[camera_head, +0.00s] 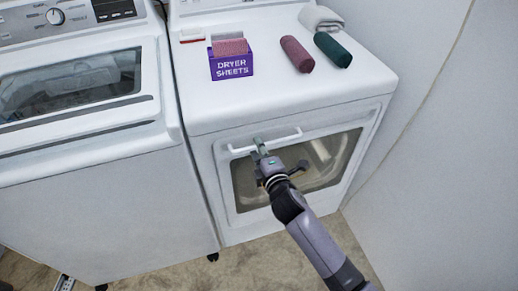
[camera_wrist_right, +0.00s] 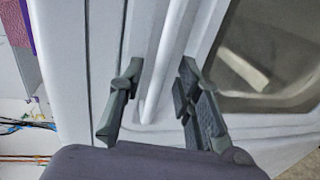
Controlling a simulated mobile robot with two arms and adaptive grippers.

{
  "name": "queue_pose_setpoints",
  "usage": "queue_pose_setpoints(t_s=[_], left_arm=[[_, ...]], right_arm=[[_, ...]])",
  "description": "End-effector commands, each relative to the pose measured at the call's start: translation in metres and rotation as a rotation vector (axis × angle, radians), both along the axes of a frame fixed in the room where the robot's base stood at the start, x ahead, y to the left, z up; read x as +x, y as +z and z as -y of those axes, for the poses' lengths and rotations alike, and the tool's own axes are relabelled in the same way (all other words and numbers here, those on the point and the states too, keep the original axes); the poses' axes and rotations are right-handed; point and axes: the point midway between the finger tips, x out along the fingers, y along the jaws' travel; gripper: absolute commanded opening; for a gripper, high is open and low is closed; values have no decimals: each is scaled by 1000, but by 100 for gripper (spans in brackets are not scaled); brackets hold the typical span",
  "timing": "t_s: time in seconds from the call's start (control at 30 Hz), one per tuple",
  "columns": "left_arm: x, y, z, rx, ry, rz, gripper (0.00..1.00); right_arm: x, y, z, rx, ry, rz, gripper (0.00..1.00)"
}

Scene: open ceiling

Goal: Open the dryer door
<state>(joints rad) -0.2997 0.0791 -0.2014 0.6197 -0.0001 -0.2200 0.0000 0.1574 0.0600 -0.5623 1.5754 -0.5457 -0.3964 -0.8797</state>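The white dryer (camera_head: 300,100) stands at the right in the head view. Its front door (camera_head: 223,175), with a dark window (camera_head: 335,155), looks shut. A white bar handle (camera_head: 286,136) runs along the top of the door. My left gripper is not in view.
A washer (camera_head: 90,180) stands close at left, a wall (camera_head: 440,150) at right. Floor (camera_head: 270,268) shows in front.

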Motion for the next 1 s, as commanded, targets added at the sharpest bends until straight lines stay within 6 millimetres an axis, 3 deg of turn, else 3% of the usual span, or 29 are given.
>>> queue_pose_setpoints(t_s=[0.33, 0.8, 1.0], left_arm=[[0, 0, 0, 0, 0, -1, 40], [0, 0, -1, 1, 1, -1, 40], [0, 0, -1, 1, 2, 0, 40]], right_arm=[[4, -1, -1, 1, 0, 0, 31], [4, -1, -1, 1, 0, 0, 0], [4, -1, -1, 1, 0, -1, 0]])
